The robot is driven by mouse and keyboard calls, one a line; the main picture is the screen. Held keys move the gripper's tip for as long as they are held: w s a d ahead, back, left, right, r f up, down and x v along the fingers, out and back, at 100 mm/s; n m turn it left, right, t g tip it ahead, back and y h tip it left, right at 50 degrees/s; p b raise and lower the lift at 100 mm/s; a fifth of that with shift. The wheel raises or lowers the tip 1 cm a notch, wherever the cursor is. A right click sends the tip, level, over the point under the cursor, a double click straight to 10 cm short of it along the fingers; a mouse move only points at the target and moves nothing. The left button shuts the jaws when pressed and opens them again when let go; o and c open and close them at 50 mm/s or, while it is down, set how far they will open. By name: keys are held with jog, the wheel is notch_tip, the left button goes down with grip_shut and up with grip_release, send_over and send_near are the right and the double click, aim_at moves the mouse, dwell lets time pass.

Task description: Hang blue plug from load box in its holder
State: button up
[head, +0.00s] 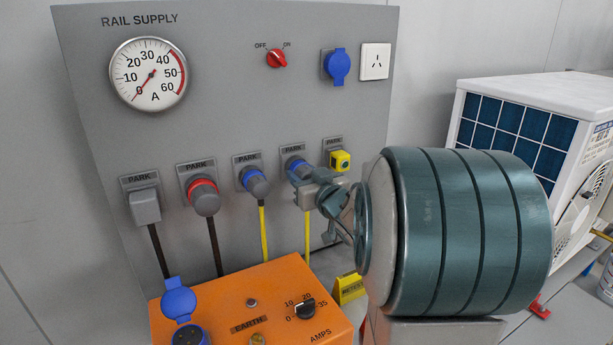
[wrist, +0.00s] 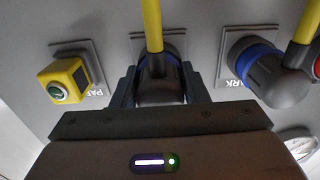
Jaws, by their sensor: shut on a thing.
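The blue plug (wrist: 160,90) has a grey body, a blue collar and a yellow cable. In the wrist view my gripper (wrist: 160,88) is shut on its body, with a finger on each side. The plug is lined up with the fourth PARK holder (head: 293,151), and its blue collar appears at or against the plate; I cannot tell whether it is fully seated. In the head view my gripper (head: 316,190) hides much of the plug. The orange load box (head: 235,299) stands below, its blue socket (head: 185,334) empty with the lid (head: 179,301) raised.
A similar blue plug (head: 255,183) hangs in the holder to the left, beside a red plug (head: 204,196) and a grey plug (head: 145,205). A yellow block with a green button (head: 340,161) sits close right. A yellow tag (head: 349,288) stands by the box.

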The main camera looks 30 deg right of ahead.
jog(key=shift+r, duration=0.1)
jog(key=o, duration=1.4)
jog(key=s, duration=1.3)
jog(key=shift+s+d, duration=0.2)
jog(key=shift+s, duration=0.15)
